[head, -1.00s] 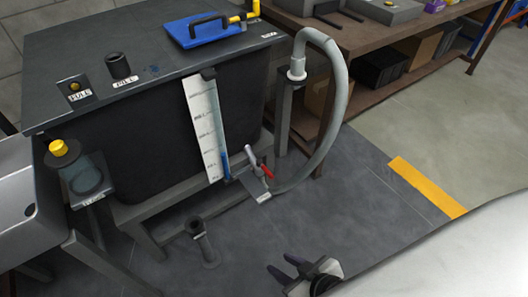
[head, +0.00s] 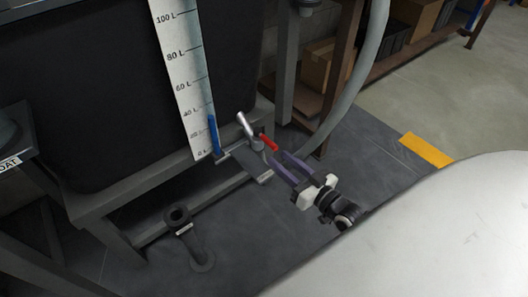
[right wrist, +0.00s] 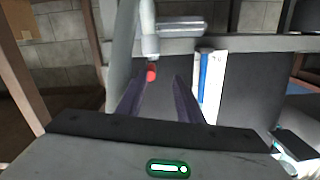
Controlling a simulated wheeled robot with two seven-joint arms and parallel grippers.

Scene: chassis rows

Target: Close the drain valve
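The drain valve (head: 257,146) sits low at the front of the dark tank, with a grey metal body and pipe. Its short red handle (head: 268,143) points toward my right gripper. My right gripper (head: 279,158) is open and empty, its two dark fingers apart just short of the red handle. In the right wrist view, the red handle tip (right wrist: 151,75) shows just ahead of the open fingers (right wrist: 160,82), nearer the left one. I cannot tell whether a finger touches it. My left gripper is not in view.
A white level scale (head: 181,84) with a blue column (head: 213,134) stands left of the valve. A grey hose (head: 367,70) curves down at the right. A floor drain pipe (head: 187,235) stands below. The tank's frame (head: 140,185) runs under the tank.

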